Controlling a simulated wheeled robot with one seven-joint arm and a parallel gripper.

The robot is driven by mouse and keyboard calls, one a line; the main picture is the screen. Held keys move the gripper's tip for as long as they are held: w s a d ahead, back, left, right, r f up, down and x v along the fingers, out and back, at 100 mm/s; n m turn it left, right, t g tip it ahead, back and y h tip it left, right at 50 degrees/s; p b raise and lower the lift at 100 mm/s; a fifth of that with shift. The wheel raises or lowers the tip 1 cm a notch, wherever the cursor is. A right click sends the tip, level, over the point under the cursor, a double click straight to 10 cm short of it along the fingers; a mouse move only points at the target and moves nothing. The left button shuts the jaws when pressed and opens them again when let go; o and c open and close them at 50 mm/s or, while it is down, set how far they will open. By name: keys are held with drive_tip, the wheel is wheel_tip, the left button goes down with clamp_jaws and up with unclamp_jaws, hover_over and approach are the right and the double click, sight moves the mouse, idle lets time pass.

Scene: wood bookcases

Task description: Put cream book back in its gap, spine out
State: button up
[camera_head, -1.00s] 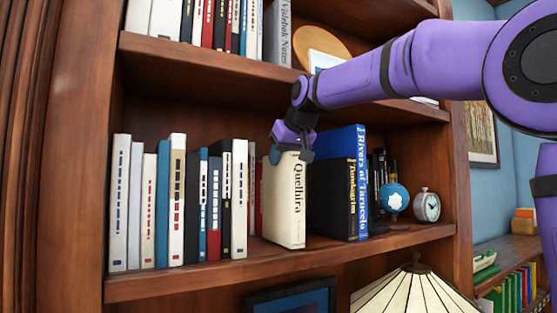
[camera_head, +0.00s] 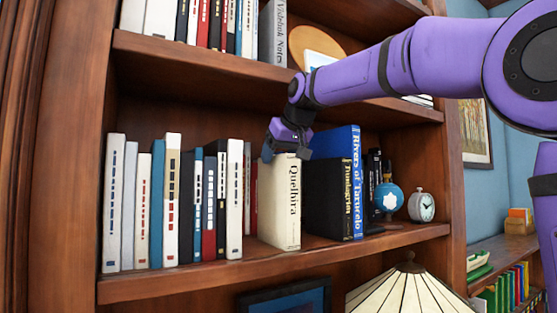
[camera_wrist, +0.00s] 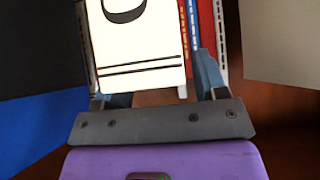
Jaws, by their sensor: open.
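The cream book (camera_head: 279,205), lettered "Quelhira", stands upright on the middle shelf (camera_head: 200,277), spine facing out. It is between the row of books on the left and a black book (camera_head: 325,200) on the right, with some space on the right. My gripper (camera_head: 288,154) is open at the top of the cream book. In the wrist view the cream spine (camera_wrist: 140,45) lies between the open fingers (camera_wrist: 160,92), with a gap beside the right finger. Whether the left finger touches the book is unclear. The book's rear is hidden.
Several white, blue and dark books (camera_head: 170,205) stand at the left. The upper shelf (camera_head: 220,65) lies above my gripper. A lampshade (camera_head: 415,292) is below.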

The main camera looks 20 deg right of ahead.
drive_tip(key=v, duration=0.6)
drive_tip(key=shift+s+r, duration=0.25)
drive_tip(key=shift+r, duration=0.05)
drive_tip(key=shift+d, duration=0.1)
drive_tip(key=s+d+f+m+g+h, duration=0.1)
drive_tip(key=s+d+f, duration=0.2)
drive_tip(key=s+f, duration=1.2)
drive_tip(key=s+d+f+m+g, duration=0.1)
drive_tip(key=s+d+f+g, duration=0.1)
drive_tip(key=s+f, duration=1.3)
wheel_tip(320, 180, down, 3)
drive_tip(key=shift+s+d+f+g+h, duration=0.15)
drive_tip(key=shift+s+d+g+h, duration=0.15)
drive_tip(key=shift+s+d+h, duration=0.1)
